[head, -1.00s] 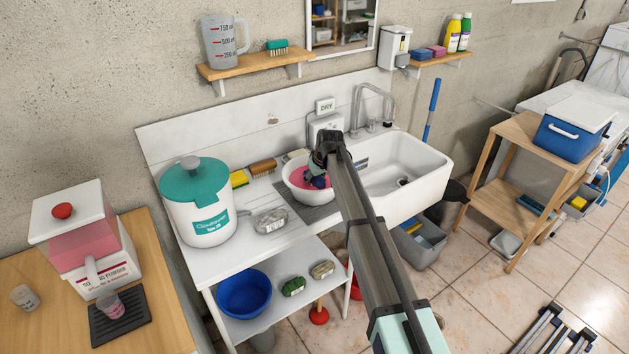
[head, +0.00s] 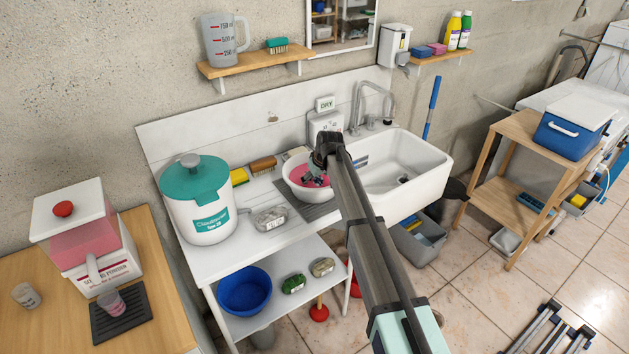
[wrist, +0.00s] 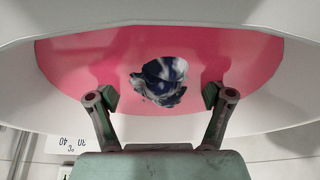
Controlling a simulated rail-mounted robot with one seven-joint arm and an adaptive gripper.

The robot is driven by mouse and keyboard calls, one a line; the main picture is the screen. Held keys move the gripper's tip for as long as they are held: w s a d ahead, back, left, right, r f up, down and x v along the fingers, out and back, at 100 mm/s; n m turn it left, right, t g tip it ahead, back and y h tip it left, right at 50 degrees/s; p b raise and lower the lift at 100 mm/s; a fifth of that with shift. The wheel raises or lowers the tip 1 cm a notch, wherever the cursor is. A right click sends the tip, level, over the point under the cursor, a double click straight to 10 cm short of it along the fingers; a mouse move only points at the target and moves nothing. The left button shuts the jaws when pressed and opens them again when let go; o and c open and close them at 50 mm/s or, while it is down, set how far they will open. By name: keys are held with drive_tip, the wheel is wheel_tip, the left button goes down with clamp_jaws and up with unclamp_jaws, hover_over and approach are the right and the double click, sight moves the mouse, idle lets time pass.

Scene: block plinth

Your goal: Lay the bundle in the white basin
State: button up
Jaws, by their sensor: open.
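The white basin (head: 289,184) stands on the counter left of the sink and holds pink liquid. In the wrist view, the basin's pale wall (wrist: 22,85) curves around the pink. The bundle (wrist: 163,82), a crumpled blue-and-white cloth, lies in the pink inside the basin. My gripper (wrist: 160,96) is open, with one finger on each side of the bundle and a clear gap to it on both sides.
A teal-lidded white tub (head: 197,205), a wrapped packet (head: 270,218), a yellow sponge (head: 239,177) and a brush (head: 263,165) stand left of the basin. The sink (head: 420,178) and tap (head: 372,105) are to its right. A dispenser (head: 325,122) is behind.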

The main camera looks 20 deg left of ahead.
drive_tip(key=b+v, duration=0.3)
drive_tip(key=v, duration=0.9)
drive_tip(key=shift+r, duration=0.15)
